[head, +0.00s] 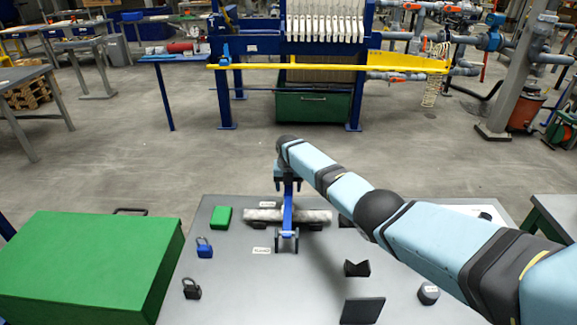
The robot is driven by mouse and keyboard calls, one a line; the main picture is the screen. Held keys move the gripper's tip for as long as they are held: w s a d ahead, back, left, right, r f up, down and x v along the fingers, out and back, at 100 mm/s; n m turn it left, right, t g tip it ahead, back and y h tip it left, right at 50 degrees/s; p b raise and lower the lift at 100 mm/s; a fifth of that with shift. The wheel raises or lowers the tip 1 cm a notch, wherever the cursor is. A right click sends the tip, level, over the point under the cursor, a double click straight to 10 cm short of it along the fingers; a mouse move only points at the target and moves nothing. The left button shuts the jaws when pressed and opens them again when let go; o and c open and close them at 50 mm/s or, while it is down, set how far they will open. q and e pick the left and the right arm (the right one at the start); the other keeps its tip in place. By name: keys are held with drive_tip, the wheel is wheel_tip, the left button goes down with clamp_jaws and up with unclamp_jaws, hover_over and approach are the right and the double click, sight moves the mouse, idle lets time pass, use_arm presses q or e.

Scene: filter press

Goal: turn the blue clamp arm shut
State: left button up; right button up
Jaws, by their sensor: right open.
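The blue clamp arm (288,212) runs from a dark hinge bracket (287,240) on the grey table up the picture, in front of a grey rod or roll (262,215) lying crosswise. I cannot tell how far the arm is tilted. My right gripper (287,186) comes in from the right and is open, its fingers at the far end of the clamp arm. Whether they touch it is unclear. My left gripper is not in view.
The grey table (225,280) also holds a green block (222,217), a blue padlock (204,248), a black padlock (191,289), a black V-block (357,268) and a dark plate (362,311). A large green box (85,265) stands at the left.

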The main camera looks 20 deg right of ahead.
drive_tip(key=r, duration=0.8)
drive_tip(key=shift+s+a+r, duration=0.15)
drive_tip(key=shift+s+r, duration=0.15)
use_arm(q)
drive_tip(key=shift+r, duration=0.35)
use_arm(e)
drive_tip(key=shift+r, duration=0.7)
drive_tip(key=shift+s+f, duration=0.1)
